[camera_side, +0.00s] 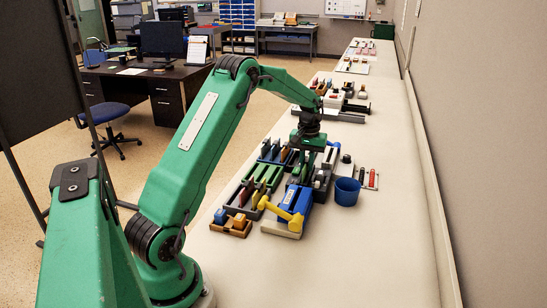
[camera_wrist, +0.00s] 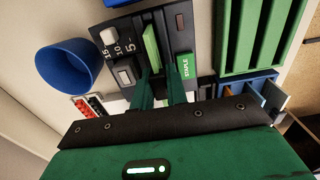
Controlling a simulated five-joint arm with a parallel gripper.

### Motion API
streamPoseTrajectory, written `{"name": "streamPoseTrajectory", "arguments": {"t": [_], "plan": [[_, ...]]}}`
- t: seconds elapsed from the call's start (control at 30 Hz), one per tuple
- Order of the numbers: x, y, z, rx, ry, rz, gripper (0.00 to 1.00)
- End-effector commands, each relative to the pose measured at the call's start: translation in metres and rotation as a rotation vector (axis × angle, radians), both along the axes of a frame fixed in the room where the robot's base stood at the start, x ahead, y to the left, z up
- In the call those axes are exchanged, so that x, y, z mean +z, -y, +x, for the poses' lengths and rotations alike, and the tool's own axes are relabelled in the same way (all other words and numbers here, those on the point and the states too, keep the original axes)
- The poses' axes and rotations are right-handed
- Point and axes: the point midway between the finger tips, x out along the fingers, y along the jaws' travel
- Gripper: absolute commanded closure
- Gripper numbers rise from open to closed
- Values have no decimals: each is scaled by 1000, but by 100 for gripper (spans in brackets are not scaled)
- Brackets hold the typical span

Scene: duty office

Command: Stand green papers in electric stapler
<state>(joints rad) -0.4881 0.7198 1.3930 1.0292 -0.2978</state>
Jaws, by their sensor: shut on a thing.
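The electric stapler (camera_wrist: 128,50) is a dark block in the wrist view, with a numbered dial, white knobs, a narrow slot and a green STAPLE key (camera_wrist: 187,66). The green papers (camera_wrist: 151,45) show as a light green upright strip at the slot, their near end between my fingers. My gripper (camera_wrist: 160,88) is shut on them. I cannot tell how deep the papers sit in the slot. In the side view my gripper (camera_side: 307,152) points down over the stapler (camera_side: 322,178), and the papers cannot be made out there.
A blue cup (camera_wrist: 70,66) stands close beside the stapler. A green slotted rack (camera_wrist: 235,36) is on the other side. In the side view, a blue device with a yellow handle (camera_side: 279,210) and a small wooden tray (camera_side: 231,229) stand nearer. The bench is clear along the right.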

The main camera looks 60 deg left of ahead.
Motion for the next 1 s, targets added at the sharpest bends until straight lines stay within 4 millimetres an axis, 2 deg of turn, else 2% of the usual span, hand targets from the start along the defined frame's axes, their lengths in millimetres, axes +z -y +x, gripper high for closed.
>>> {"name": "streamPoseTrajectory", "arguments": {"t": [0.17,0.2,0.3,0.33,0.7,1.0], "plan": [[0,0,0,0,0,0,100],[0,0,0,0,0,0,83],[0,0,0,0,0,0,64],[0,0,0,0,0,0,60],[2,0,0,0,1,1,60],[16,0,0,0,2,1,60]]}}
